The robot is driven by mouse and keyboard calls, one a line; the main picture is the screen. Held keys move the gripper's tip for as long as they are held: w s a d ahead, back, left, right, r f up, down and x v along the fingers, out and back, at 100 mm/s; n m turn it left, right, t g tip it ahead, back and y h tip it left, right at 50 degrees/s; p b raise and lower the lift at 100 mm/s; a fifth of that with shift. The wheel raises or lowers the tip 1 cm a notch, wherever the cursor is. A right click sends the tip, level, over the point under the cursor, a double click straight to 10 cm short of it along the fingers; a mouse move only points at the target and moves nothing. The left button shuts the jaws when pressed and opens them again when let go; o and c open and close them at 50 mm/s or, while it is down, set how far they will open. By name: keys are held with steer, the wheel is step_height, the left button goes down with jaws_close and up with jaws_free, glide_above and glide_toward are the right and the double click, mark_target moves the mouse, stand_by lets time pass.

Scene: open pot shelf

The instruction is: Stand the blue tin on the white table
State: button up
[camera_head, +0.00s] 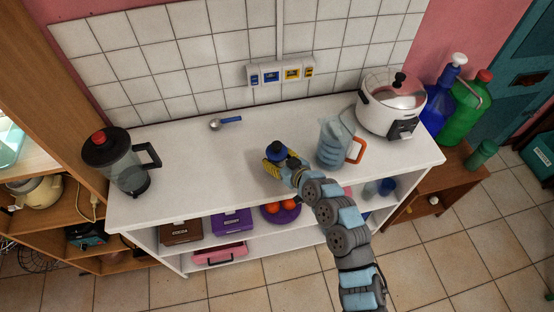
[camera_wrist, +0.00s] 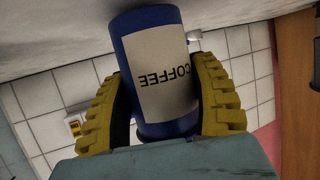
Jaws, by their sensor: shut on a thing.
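The blue tin (camera_wrist: 130,42) has a pale label reading COFFEE and fills the middle of the wrist view. My gripper (camera_wrist: 176,95) is shut on it, with a yellow finger on each side. In the head view the blue tin (camera_head: 277,149) shows its round top between the yellow fingers of my gripper (camera_head: 272,164). It is over the white table (camera_head: 200,165), near the middle. The tin looks upright in the head view. Its base is hidden there by my gripper, so I cannot tell if it touches the surface.
A clear pitcher (camera_head: 334,146) with an orange handle stands close to the right of my gripper. A white cooker (camera_head: 390,105) is at the back right, and a blender jug (camera_head: 122,165) at the far left. A blue-handled spoon (camera_head: 226,122) lies behind. The table's left-middle is clear.

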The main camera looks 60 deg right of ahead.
steer(key=shift+f, duration=0.25)
steer(key=shift+f, duration=0.2)
steer(key=o, duration=1.2)
steer(key=shift+o, duration=0.2)
steer(key=shift+r, duration=0.2)
steer(key=shift+s+r, duration=0.1)
steer(key=shift+s, duration=0.1)
steer(key=v, duration=1.1)
steer(key=shift+s+a, duration=0.2)
steer(key=shift+s, duration=0.05)
steer(key=shift+r, duration=0.15)
